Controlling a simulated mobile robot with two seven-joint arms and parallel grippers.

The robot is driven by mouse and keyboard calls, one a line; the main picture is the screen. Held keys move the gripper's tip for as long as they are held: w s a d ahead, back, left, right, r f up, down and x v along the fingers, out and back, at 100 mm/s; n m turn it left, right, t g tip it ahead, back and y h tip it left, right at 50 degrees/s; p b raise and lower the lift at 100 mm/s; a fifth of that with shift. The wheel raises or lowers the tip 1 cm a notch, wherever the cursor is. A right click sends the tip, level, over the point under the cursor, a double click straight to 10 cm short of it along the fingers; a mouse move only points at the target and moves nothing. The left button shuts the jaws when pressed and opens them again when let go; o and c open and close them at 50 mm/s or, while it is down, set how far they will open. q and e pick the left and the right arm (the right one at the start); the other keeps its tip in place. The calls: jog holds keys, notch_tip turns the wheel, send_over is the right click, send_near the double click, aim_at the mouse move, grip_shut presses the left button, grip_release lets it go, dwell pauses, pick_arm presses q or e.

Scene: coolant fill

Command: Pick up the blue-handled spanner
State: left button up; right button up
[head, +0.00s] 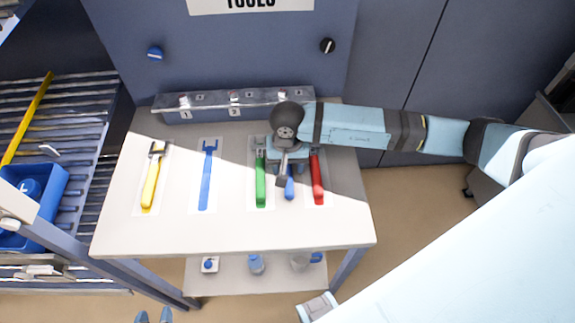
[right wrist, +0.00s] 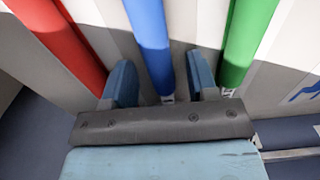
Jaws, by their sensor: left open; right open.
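The blue-handled spanner (head: 290,190) lies on the table between the green-handled tool (head: 261,182) and the red-handled tool (head: 318,180). My right gripper (head: 288,170) is over it and hides its upper part in the head view. In the right wrist view, the blue handle (right wrist: 153,45) runs between the two open fingers of my right gripper (right wrist: 160,78). I cannot tell whether either finger touches it.
A yellow-handled tool (head: 152,178) and a flat blue spanner shape (head: 207,175) on a white mat lie further left. The red (right wrist: 62,45) and green (right wrist: 246,40) handles lie close outside my right fingers. A numbered metal rack (head: 235,104) runs along the table's back.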

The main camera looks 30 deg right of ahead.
jog(key=shift+c, duration=0.4)
grip_shut()
jog(key=shift+r, duration=0.1)
